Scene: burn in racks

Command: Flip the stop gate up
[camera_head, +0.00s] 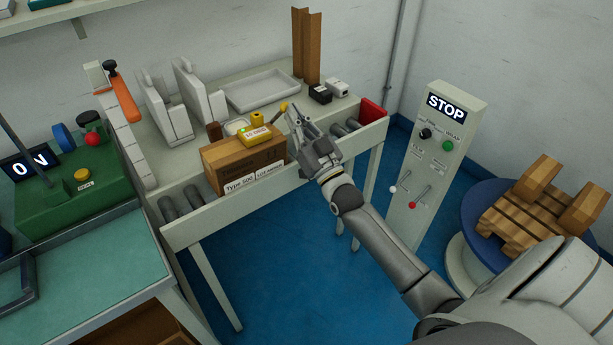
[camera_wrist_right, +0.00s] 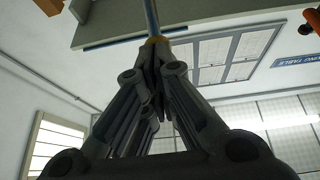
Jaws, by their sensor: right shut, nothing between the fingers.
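A red plate (camera_head: 373,112) stands at the right end of the roller conveyor (camera_head: 345,130); it looks like the stop gate, though I cannot tell its exact tilt. My right gripper (camera_head: 296,116) is shut and empty, above the conveyor just right of the cardboard box. The red plate is apart from it, to its right. In the right wrist view the closed fingers (camera_wrist_right: 153,50) point up the picture, with a thin bluish rod (camera_wrist_right: 152,15) and a small yellow-orange part beyond their tips. My left gripper is not in view.
The cardboard box (camera_head: 240,165) sits on the rollers with a yellow device (camera_head: 256,135) on top. A STOP control post (camera_head: 437,150) stands right of the conveyor, beside a blue round table (camera_head: 475,215) with a wooden pallet. Rollers between gripper and red plate look clear.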

